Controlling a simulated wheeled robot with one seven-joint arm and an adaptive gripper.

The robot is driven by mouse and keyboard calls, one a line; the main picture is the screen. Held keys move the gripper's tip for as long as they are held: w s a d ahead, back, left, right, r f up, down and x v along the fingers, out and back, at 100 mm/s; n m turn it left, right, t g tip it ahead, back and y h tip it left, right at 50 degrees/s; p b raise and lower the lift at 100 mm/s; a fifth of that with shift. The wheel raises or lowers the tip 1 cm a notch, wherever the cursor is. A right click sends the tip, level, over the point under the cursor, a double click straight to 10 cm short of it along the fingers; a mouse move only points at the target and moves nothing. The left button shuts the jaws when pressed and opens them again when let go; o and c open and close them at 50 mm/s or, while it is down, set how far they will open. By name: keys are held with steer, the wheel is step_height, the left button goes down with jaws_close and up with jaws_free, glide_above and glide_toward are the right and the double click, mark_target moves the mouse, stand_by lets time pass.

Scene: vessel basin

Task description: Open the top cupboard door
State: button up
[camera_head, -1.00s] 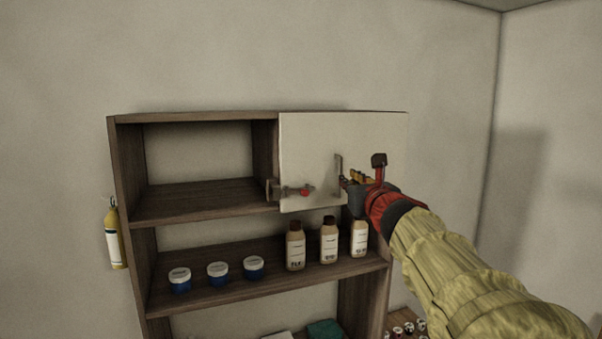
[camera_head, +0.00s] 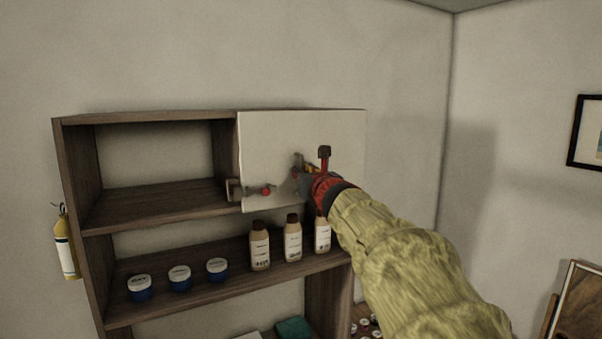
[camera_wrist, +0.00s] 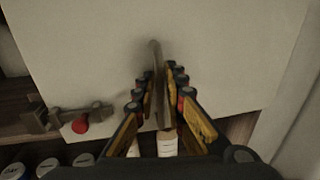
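The top cupboard door (camera_head: 268,145) is a plain pale panel over the upper right compartment, and it looks shut. A vertical bar handle (camera_head: 298,162) stands on its right half; the handle also shows in the wrist view (camera_wrist: 157,75). A latch with a red knob (camera_head: 265,191) sits at the door's lower left corner; the knob also shows in the wrist view (camera_wrist: 80,126). My gripper (camera_head: 303,170) is at the handle. In the wrist view its fingers (camera_wrist: 160,88) are apart, one on each side of the handle, with gaps visible.
Brown bottles (camera_head: 260,245) and blue jars (camera_head: 180,278) with white lids stand on the shelf below the door. The upper left compartment (camera_head: 150,165) is open and empty. A yellow cylinder (camera_head: 64,245) hangs on the cupboard's left side. A framed picture (camera_head: 590,133) hangs at right.

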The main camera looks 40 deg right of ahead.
steer(key=shift+c, duration=0.8)
jaws_close()
steer(key=shift+s, duration=0.15)
